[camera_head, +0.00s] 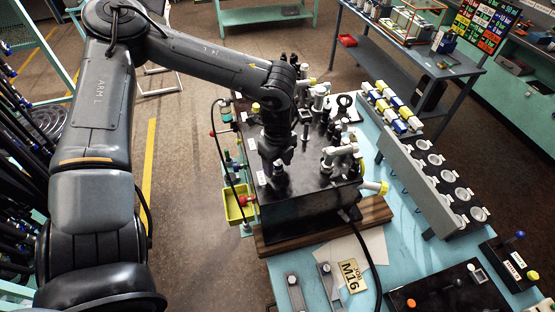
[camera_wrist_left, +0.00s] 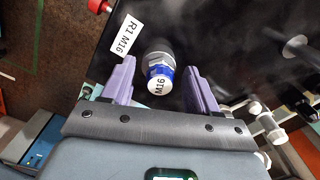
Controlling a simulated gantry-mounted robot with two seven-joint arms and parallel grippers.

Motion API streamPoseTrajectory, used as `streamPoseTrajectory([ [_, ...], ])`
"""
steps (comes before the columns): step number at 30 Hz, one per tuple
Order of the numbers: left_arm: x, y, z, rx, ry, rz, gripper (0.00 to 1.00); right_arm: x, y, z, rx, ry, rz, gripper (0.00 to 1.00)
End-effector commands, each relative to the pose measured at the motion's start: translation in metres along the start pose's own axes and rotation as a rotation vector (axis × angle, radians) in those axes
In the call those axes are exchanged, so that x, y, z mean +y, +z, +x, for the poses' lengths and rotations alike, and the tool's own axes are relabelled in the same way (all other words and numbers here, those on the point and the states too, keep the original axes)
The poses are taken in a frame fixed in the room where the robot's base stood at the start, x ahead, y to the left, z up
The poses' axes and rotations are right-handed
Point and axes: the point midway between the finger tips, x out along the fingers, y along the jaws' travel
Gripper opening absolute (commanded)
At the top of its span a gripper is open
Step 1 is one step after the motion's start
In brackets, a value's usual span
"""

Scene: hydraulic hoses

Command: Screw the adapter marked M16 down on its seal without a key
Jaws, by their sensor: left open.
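The adapter marked M16 (camera_wrist_left: 160,72) shows in the left wrist view, with a silver hex, a blue band and a white end face lettered M16. It sits on the black block (camera_wrist_left: 235,50) beside a white label reading R1 M16 (camera_wrist_left: 126,36). My left gripper (camera_wrist_left: 161,66) is open, with one purple finger on each side of the adapter and a gap visible on both sides. In the head view my left gripper (camera_head: 279,172) points down over the near left of the black block (camera_head: 300,215) and largely hides the adapter. The seal cannot be seen. My right gripper is not in view.
Several pale fittings (camera_head: 343,155) stand on the block close to the right of my gripper. A yellow M16 tag (camera_head: 351,275) lies on the bench in front. A yellow bin (camera_head: 238,204) hangs at the left. A grey rack of round cups (camera_head: 432,175) stands at the right.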

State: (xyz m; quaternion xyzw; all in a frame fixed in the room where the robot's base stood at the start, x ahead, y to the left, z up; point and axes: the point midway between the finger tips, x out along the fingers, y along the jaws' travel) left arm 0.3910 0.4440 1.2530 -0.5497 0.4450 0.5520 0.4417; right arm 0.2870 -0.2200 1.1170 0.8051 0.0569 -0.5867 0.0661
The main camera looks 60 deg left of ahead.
Motion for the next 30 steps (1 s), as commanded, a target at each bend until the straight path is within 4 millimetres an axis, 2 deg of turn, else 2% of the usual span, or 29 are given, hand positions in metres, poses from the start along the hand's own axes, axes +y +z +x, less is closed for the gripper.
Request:
streamPoseTrajectory([
  [4,0.000,0.000,0.000,0.000,0.000,0.000,0.59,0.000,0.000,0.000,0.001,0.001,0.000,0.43],
  [13,-0.001,0.000,0.000,0.000,-0.002,-0.001,0.14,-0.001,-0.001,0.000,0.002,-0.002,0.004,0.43],
  [14,-0.001,0.000,0.000,0.000,-0.002,-0.001,0.52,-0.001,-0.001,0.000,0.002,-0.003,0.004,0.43],
  [15,-0.001,0.000,0.000,0.000,-0.002,0.000,0.58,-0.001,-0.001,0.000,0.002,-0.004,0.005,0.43],
  [25,0.000,0.000,-0.001,0.000,-0.001,0.000,0.59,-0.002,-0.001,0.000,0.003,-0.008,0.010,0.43],
  [30,-0.001,0.000,-0.011,-0.001,-0.003,0.001,0.59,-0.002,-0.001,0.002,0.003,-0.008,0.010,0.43],
])
